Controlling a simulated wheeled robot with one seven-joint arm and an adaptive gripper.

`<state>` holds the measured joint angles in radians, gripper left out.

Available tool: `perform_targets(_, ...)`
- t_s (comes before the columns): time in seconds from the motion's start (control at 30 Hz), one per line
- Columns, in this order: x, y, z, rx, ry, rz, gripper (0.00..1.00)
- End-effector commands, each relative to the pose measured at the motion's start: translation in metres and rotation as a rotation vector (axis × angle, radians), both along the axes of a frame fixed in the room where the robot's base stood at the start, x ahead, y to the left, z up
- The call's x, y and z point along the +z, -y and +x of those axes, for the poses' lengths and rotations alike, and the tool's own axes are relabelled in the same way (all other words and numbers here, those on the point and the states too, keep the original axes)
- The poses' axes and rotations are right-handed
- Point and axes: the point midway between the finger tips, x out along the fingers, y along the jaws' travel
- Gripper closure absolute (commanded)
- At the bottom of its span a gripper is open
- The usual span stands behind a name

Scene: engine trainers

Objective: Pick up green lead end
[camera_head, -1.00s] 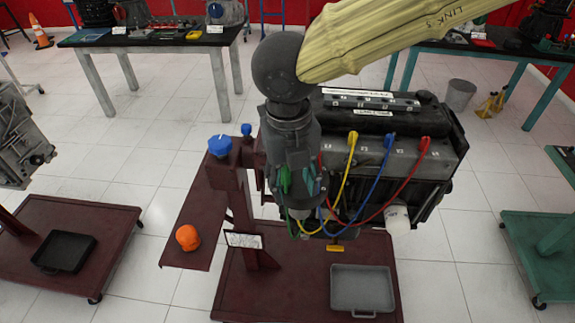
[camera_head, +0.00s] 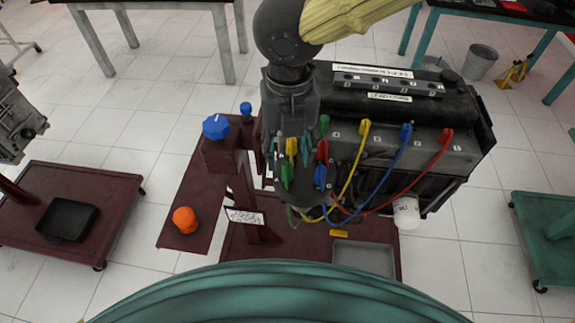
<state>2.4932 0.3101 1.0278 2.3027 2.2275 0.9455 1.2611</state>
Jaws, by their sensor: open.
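The green lead has one green end (camera_head: 324,125) at the left end of the row of plug ends on the engine top, just right of my gripper. Another green end (camera_head: 287,175) shows low in the coloured cluster under my gripper, with yellow (camera_head: 291,148), red (camera_head: 322,150) and blue (camera_head: 320,177) ends close by. My gripper (camera_head: 289,165) points down over this cluster, its jaws open. Its dark fingers overlap the cluster in the picture, so whether they touch the lower green end I cannot tell.
The engine (camera_head: 440,155) carries yellow, blue and red leads that loop down its front. A maroon stand with a blue knob (camera_head: 216,127) stands left of the gripper. An orange knob (camera_head: 185,219) is lower left. A grey tray (camera_head: 363,258) lies below the engine.

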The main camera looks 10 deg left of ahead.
Motion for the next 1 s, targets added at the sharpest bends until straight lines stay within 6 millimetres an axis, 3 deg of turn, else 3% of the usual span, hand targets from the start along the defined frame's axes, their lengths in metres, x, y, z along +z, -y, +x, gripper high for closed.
perform_targets(0.23, -0.014, -0.001, -0.001, 0.003, -0.001, -0.002, 0.55)
perform_targets(0.53, -0.050, -0.002, -0.001, 0.001, -0.002, -0.001, 0.55)
perform_targets(0.87, -0.057, -0.002, -0.001, 0.001, 0.000, 0.000, 0.55)
perform_targets(1.0, -0.057, -0.002, -0.001, 0.001, 0.000, 0.000, 0.77)
